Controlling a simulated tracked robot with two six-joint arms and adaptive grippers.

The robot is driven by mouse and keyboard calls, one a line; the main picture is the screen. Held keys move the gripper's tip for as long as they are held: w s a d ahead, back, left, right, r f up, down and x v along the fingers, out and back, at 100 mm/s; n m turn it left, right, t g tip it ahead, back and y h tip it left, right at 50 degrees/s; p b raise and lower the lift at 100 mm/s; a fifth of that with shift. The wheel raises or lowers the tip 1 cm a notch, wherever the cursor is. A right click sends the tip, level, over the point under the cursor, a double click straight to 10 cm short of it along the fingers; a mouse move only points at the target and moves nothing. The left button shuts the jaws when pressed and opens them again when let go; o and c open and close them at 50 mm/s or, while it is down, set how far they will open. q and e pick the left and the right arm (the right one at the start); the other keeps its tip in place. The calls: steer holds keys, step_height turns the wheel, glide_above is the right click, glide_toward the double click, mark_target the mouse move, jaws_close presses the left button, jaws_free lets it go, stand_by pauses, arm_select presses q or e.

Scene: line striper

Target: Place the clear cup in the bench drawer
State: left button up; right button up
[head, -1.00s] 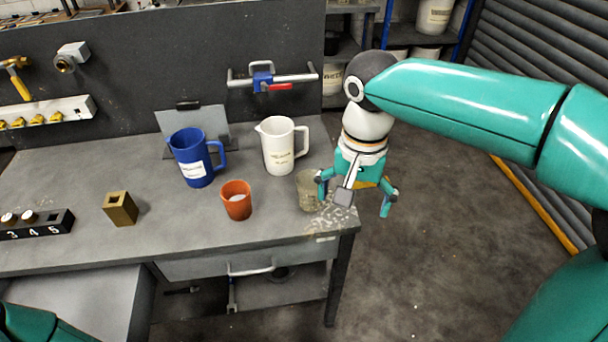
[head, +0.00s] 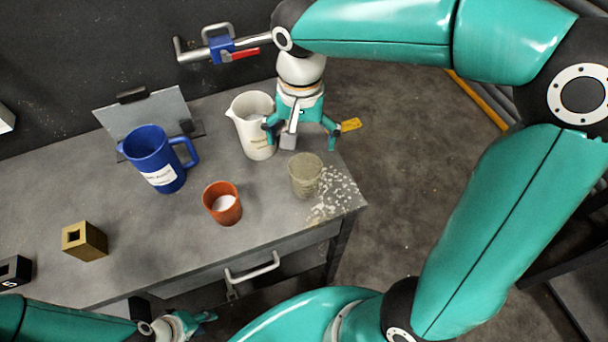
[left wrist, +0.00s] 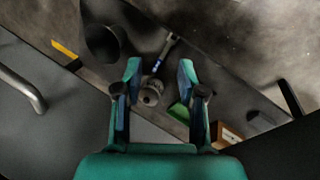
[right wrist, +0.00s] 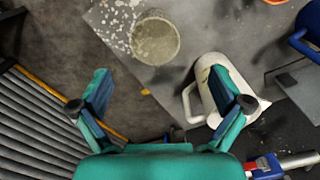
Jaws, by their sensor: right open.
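The clear cup (head: 305,176) stands upright near the right end of the bench top, among pale specks. My right gripper (head: 301,139) is open and empty, pointing down on the far side of the cup and next to the white jug. The right wrist view shows the cup (right wrist: 156,38) ahead of the spread fingers, with nothing between them and it. The bench drawer (head: 205,281) has a bar handle (head: 252,268) and looks shut under the bench's front edge. My left gripper (head: 190,322) is low before the bench, left of the handle. Its fingers are apart and empty in the left wrist view (left wrist: 160,72).
An orange cup (head: 222,204) stands left of the clear cup. A white jug (head: 250,118) and a blue jug (head: 155,165) stand behind. A brass block (head: 84,241) sits at left. Tools lie below the bench in the left wrist view, including a wrench (left wrist: 166,50).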

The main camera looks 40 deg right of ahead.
glide_toward(305, 174)
steer(key=shift+s+a+r, duration=0.3)
steer(key=shift+s+a, duration=0.2)
steer(key=shift+a, duration=0.05)
steer(key=shift+s+a+r, duration=0.25)
steer(key=shift+s+a, duration=0.2)
steer(key=shift+a, duration=0.1)
steer(key=f, duration=0.3)
steer(key=f+p, duration=0.1)
steer(key=f, duration=0.1)
steer(key=shift+s+d+f, duration=0.3)
steer(key=shift+f, duration=0.45)
steer(key=c, duration=1.3)
steer(key=shift+r, duration=0.1)
